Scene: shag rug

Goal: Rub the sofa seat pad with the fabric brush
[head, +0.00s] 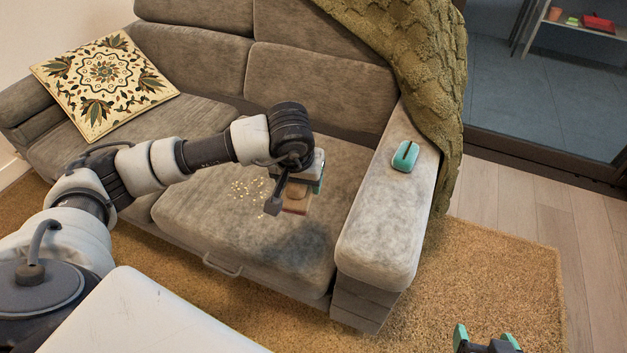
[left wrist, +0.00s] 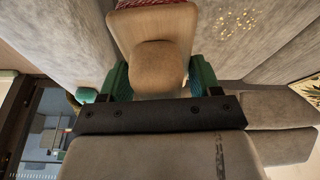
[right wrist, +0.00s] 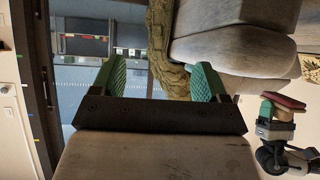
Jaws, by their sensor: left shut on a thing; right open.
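The fabric brush (head: 297,199) has a wooden body and is held by my left gripper (head: 304,181) above the sofa seat pad (head: 210,222). In the left wrist view the brush's rounded wooden knob (left wrist: 158,68) sits between the green fingers, with a strip of red bristles at the top edge. I cannot tell whether the bristles touch the pad. Pale crumbs (head: 250,188) lie on the pad left of the brush. My right gripper (head: 487,338) is open and empty, low at the right over the rug, away from the sofa.
A teal slotted object (head: 405,156) lies on the sofa armrest (head: 383,230). An olive blanket (head: 420,70) drapes over the backrest and behind the armrest. A patterned cushion (head: 104,84) leans at the left. The rug (head: 490,270) right of the sofa is clear.

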